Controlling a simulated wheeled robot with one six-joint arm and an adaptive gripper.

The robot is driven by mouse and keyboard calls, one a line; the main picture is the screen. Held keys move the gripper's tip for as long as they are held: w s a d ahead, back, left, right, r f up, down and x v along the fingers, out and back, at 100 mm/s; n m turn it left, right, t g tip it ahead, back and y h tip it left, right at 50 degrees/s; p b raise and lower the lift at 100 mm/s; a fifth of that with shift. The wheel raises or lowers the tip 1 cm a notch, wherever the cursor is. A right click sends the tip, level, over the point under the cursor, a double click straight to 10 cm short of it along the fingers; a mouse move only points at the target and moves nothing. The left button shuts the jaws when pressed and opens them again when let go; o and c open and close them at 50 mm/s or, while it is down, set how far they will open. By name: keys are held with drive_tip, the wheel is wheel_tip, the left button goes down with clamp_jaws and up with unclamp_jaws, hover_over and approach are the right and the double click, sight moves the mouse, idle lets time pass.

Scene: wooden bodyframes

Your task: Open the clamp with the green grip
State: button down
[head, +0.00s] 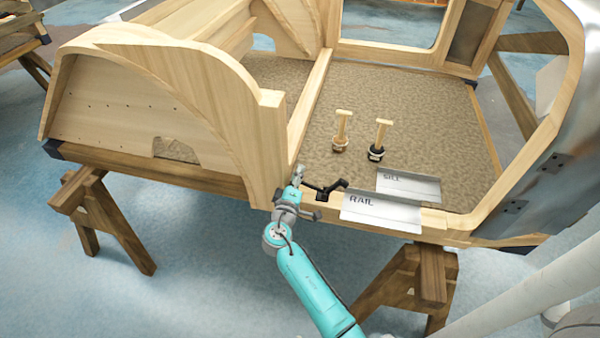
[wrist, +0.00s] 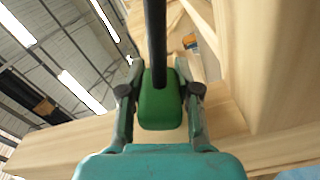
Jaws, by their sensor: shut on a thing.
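The green grip (wrist: 160,108) fills the middle of the wrist view, at the end of a thin black lever (wrist: 155,35). My gripper (wrist: 160,92) has one finger on each side of the grip and is shut on it. In the head view my gripper (head: 297,176) is at the front sill, by the foot of the curved wooden arch. A black clamp part (head: 326,190) sits on the sill just right of it. The green grip cannot be made out in the head view, so how far the lever is swung is unclear there.
A plate marked RAIL (head: 381,213) lies on the sill to the right, with one marked SILL (head: 408,185) behind it. Two wooden-handled tools (head: 341,132) (head: 377,148) stand on the carpeted floor. The wooden arch (head: 262,130) rises close to my gripper's left.

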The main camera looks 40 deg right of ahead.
drive_tip(key=shift+f, duration=0.3)
drive_tip(key=shift+n, duration=0.3)
drive_tip(key=c, duration=0.8)
unclamp_jaws()
drive_tip(key=shift+a, duration=0.1)
drive_tip(key=v, duration=1.2)
